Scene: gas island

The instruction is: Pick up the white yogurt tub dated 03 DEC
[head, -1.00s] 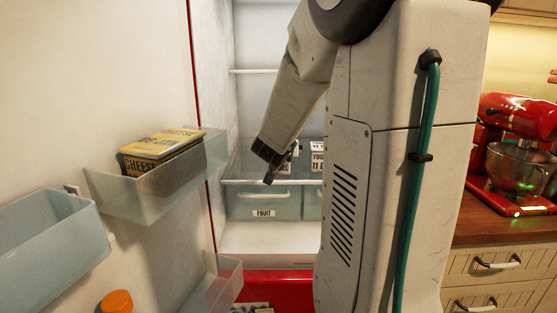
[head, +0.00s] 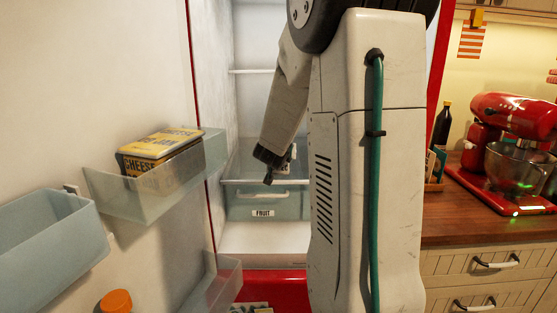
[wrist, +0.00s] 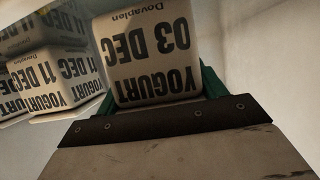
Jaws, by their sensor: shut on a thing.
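The white yogurt tub dated 03 DEC (wrist: 150,55) is large in the wrist view, its label upside down. My gripper (wrist: 163,95) is shut on it, with green fingers at its two sides. In the head view my gripper (head: 268,166) is inside the fridge, above the fruit drawer; the tub is mostly hidden there behind my arm.
White yogurt tubs dated 11 DEC (wrist: 45,85) stand just left of the held tub in the wrist view. A fridge wall is on the right. The fruit drawer (head: 262,203) lies below my gripper. The door bin (head: 150,195) with a cheese box (head: 158,150) is at left.

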